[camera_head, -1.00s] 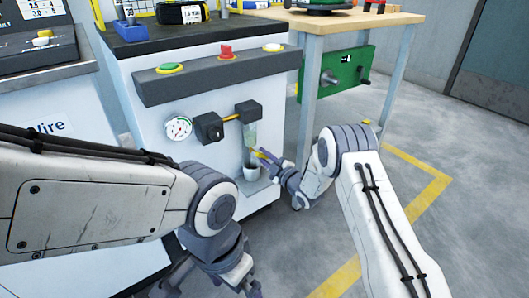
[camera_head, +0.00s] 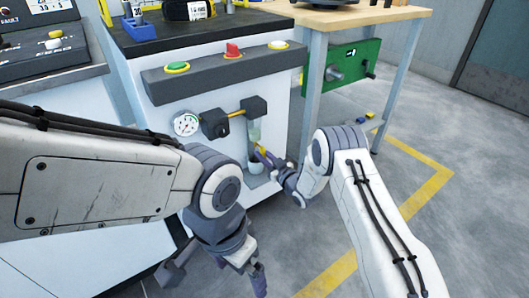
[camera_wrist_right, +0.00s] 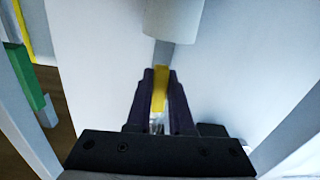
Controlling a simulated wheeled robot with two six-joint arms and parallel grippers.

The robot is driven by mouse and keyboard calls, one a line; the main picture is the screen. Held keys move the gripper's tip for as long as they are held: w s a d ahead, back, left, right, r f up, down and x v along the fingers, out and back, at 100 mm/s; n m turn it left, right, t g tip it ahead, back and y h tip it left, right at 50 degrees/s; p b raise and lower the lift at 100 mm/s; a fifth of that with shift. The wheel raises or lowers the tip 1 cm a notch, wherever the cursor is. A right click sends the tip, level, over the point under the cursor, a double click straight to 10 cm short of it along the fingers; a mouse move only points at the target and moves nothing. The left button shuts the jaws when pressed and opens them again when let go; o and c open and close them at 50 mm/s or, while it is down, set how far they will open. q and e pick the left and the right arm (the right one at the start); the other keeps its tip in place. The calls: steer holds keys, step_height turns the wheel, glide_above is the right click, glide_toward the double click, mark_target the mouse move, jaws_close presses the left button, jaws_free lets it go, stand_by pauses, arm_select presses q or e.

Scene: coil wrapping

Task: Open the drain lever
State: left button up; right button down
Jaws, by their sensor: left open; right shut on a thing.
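The yellow drain lever (camera_head: 261,151) slants at the bottom of the clear bowl (camera_head: 254,131) on the white cabinet's front. My right gripper (camera_head: 271,158) is shut on the lever. In the right wrist view the yellow lever (camera_wrist_right: 160,90) stands between the two dark fingers. A pale cylinder (camera_wrist_right: 173,18) is just beyond the fingertips there. A small dark-rimmed cup (camera_head: 257,167) is below the lever, partly hidden by my right gripper. My left gripper (camera_head: 250,268) is open and empty, low in front of the cabinet, apart from it.
A pressure gauge (camera_head: 186,124) and a black regulator block (camera_head: 214,123) are left of the bowl. A button bar (camera_head: 222,72) juts out above. A wooden table (camera_head: 365,18) with a green panel (camera_head: 350,63) stands to the right. Floor at the right is clear.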

steer(key=shift+m, duration=0.5)
steer(key=shift+s+a, duration=0.1)
steer(key=c, duration=0.8)
jaws_free()
steer(key=p+v, duration=0.4)
steer(key=v, duration=0.6)
steer(key=shift+s, duration=0.2)
